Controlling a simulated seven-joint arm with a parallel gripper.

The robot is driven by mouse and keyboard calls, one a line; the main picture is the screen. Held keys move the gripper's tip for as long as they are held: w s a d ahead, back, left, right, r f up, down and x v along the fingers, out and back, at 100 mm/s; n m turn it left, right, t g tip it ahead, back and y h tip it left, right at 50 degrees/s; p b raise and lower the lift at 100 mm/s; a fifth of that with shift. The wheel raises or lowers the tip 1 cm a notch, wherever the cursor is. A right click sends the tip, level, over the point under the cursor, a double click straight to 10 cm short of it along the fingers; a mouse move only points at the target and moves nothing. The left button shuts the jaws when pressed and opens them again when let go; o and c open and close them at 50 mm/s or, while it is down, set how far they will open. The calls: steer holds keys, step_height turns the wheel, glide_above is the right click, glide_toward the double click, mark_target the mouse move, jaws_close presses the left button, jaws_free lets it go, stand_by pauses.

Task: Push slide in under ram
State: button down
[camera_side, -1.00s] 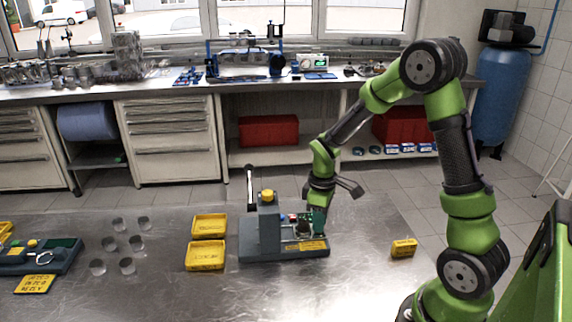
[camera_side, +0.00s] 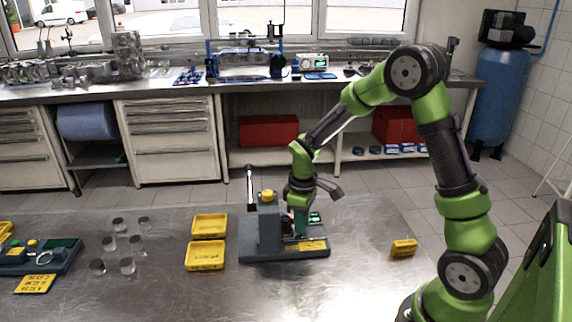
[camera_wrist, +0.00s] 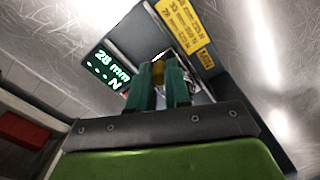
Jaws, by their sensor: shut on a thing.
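The grey press fixture (camera_side: 285,252) stands on the steel table. My gripper (camera_side: 299,232) is low over the fixture's base, just right of the column. In the wrist view, my gripper's green fingers (camera_wrist: 159,85) are shut on a small yellow-brown piece (camera_wrist: 158,72), seemingly the slide's handle. The slide's body and the ram are mostly hidden by the fingers and column, so their exact alignment cannot be told.
A display (camera_wrist: 108,69) on the fixture reads 28 mm and no force value. Two yellow trays (camera_side: 206,255) stand left of the fixture. Several grey cylinders (camera_side: 127,266) stand farther left. A small yellow block (camera_side: 403,248) lies right. Table between block and fixture is clear.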

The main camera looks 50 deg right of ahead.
steer(key=c, duration=1.1)
jaws_free()
step_height(320, 180, up, 17)
steer(key=shift+f, duration=0.1)
